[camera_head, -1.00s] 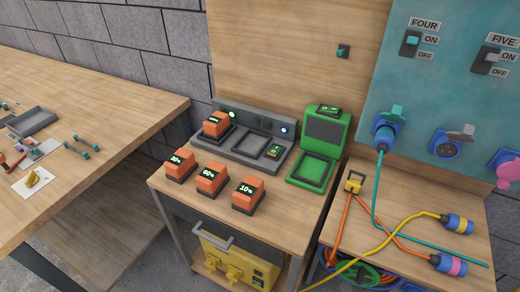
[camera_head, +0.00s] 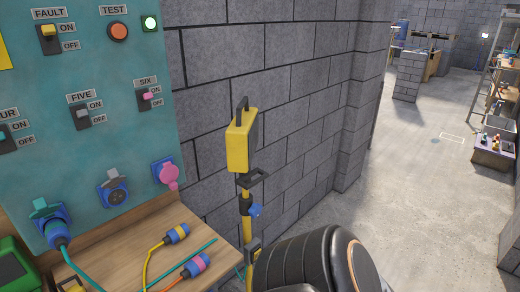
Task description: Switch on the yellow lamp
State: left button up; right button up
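The yellow lamp (camera_head: 242,140) stands upright on a yellow pole (camera_head: 247,231) in front of the grey block wall. Its housing is a flat yellow box with a black handle on top and a dark face turned to the right. A blue knob (camera_head: 254,211) sits on the pole below a dark bracket. I cannot tell whether the lamp is lit. The foot of the pole is hidden behind a black rounded link of my own arm at the bottom. Neither gripper shows.
A teal switch panel (camera_head: 95,120) with sockets stands left, above a wooden table (camera_head: 195,222). A yellow cable plug (camera_head: 176,234) and an orange cable plug (camera_head: 196,265) lie on the table. Open concrete floor (camera_head: 420,200) stretches right, with shelving (camera_head: 505,90) beyond.

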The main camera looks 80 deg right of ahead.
aim_at(256, 255)
jog(key=z, duration=2.35)
